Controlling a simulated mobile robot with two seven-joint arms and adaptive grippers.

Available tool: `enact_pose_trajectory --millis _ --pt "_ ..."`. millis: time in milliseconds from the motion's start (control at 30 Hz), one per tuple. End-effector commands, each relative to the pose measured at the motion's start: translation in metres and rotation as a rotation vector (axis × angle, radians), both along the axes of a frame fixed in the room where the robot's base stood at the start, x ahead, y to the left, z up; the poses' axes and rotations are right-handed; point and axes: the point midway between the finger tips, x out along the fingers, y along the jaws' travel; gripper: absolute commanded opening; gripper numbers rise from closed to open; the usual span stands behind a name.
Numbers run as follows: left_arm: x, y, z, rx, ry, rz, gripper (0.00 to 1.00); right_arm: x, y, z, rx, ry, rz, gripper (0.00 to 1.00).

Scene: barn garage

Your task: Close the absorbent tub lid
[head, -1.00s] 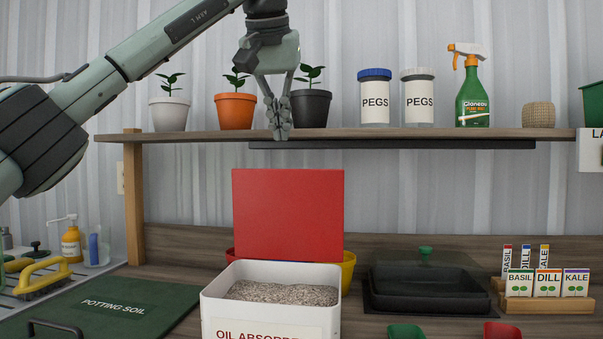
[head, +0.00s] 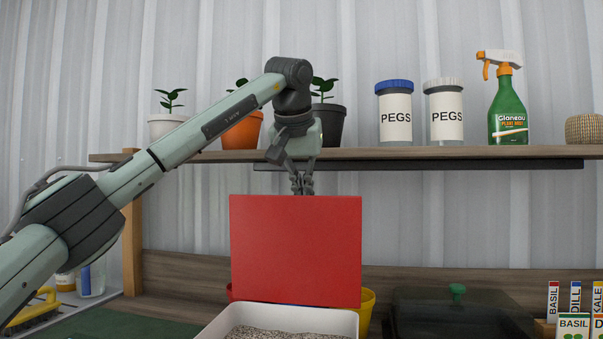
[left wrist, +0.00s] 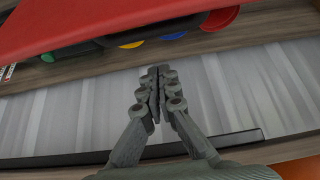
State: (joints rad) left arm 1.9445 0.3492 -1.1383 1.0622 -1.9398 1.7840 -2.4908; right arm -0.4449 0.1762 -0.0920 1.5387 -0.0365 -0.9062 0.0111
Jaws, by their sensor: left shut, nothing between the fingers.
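The absorbent tub (head: 213,328) is a white box at the bottom of the head view, filled with grey granules. Its red lid (head: 295,250) stands upright at the tub's back edge, open. My left gripper (head: 302,188) is shut and empty. It points down just above the lid's top edge and appears to be behind it; the lid hides its fingertips. In the left wrist view my shut fingers (left wrist: 160,75) point toward the wall, with the red lid (left wrist: 90,22) beyond them at the top. I cannot tell whether they touch it. My right gripper is not in view.
A shelf (head: 400,153) with potted plants, two PEGS jars (head: 396,115) and a green spray bottle (head: 507,112) runs behind the lid. A dark tray (head: 455,315) and seed packets (head: 573,325) stand to the right. Colored bins (head: 366,308) are partly hidden behind the lid.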

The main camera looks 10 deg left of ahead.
Motion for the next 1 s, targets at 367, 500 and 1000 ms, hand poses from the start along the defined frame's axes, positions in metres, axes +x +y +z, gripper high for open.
enact_pose_trajectory --millis 367,500,1000 --pt "-0.036 -0.001 -0.005 -0.001 -0.004 -0.004 0.00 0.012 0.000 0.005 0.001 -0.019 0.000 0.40" --pt "-0.037 -0.001 -0.005 -0.001 -0.004 -0.003 0.00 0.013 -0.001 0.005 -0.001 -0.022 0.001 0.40" --pt "-0.032 0.000 -0.007 0.001 -0.073 0.001 0.00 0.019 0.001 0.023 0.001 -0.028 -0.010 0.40"
